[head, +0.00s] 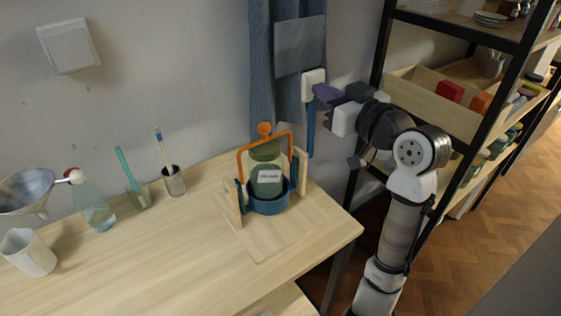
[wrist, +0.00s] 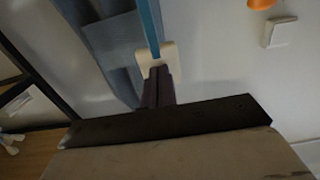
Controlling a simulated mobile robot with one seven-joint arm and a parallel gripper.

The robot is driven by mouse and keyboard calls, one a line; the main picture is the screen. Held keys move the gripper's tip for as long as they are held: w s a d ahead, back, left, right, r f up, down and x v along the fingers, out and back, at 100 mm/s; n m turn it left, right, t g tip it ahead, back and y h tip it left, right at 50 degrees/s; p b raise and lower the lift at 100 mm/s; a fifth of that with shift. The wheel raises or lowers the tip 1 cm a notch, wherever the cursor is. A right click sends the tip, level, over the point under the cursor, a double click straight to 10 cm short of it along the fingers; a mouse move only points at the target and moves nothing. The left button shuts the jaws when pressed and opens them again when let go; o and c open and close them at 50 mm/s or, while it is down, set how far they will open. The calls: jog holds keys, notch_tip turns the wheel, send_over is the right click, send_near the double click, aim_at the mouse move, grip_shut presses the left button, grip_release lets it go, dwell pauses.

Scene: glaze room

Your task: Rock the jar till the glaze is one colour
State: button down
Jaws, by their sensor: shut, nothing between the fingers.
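The jar (head: 267,188) is green with a white label. It sits upright in a blue round cradle (head: 270,207) hung between wooden posts (head: 301,172) on a wooden base. An orange handle (head: 240,160) arches over it, with a round orange knob on top. The label and cradle hide part of the glaze, and I cannot tell whether its colour is even. My gripper (head: 323,92) is up by the wall, right of and above the jar, apart from it. Its dark fingers (wrist: 158,88) are shut and empty, close to a white block; I cannot tell whether they touch it.
The white block (head: 313,84) has a blue strip (head: 310,132) below it, beside a blue cloth (head: 261,70). A black-framed shelf (head: 385,45) stands right. On the table's left are a funnel (head: 25,188), bottle (head: 93,208), brush cup (head: 174,183) and white pitcher (head: 28,254). The table front is clear.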

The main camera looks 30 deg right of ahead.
jog(key=shift+w+a+f, duration=0.15)
jog(key=shift+w, duration=1.4)
jog(key=shift+w, duration=0.1)
jog(key=shift+w+a+f+b, duration=0.1)
jog(key=shift+w+f+b, duration=0.2)
jog(key=shift+w, duration=0.55)
jog(key=shift+w+a+f+b, duration=0.1)
jog(key=shift+w+f+b, duration=0.15)
jog(key=shift+w, duration=0.55)
